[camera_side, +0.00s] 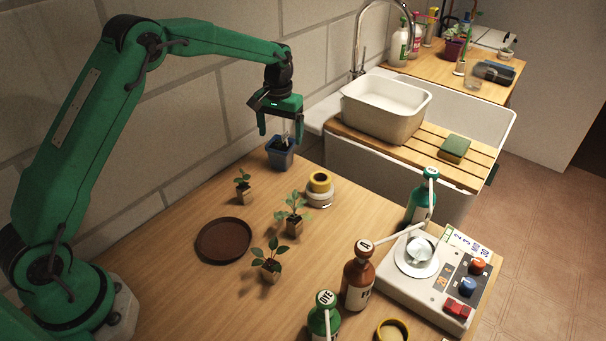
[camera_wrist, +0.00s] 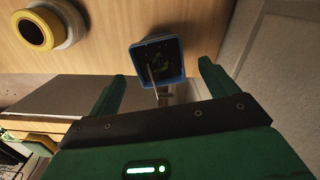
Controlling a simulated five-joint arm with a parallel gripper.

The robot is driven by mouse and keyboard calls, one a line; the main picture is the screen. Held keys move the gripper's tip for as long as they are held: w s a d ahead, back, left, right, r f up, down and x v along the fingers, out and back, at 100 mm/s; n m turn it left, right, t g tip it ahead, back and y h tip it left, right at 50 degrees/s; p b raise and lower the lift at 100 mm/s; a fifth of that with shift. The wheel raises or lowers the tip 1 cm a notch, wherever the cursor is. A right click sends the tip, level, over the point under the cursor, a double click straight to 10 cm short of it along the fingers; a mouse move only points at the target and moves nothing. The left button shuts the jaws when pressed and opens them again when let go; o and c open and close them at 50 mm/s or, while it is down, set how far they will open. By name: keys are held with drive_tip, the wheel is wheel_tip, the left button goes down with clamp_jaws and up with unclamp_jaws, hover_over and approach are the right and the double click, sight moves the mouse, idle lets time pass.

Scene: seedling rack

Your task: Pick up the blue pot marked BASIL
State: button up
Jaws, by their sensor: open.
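The blue pot (camera_side: 281,158) stands upright on the wooden table near its back edge by the wall, with dark soil and a small plant or label inside. No BASIL marking is legible. In the wrist view the blue pot (camera_wrist: 157,62) lies just beyond and between the fingertips. My gripper (camera_side: 281,128) is above the pot with its fingers pointing down and spread apart. In the wrist view my gripper (camera_wrist: 162,72) is open, with nothing held between the fingers. I cannot tell whether a finger touches the pot.
A yellow-topped white jar (camera_side: 320,189) stands right of the pot. Several seedlings (camera_side: 294,221) and a brown saucer (camera_side: 224,240) are nearer. Bottles (camera_side: 358,278) and a control box (camera_side: 435,273) stand at right. The sink (camera_side: 460,110) lies behind the table's edge. The wall is close at left.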

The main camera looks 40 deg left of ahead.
sight(281, 146)
drive_tip(key=shift+f, duration=0.5)
drive_tip(key=shift+f, duration=2.6)
drive_tip(key=c, duration=1.1)
drive_tip(key=shift+c, duration=0.2)
drive_tip(key=shift+r, duration=0.2)
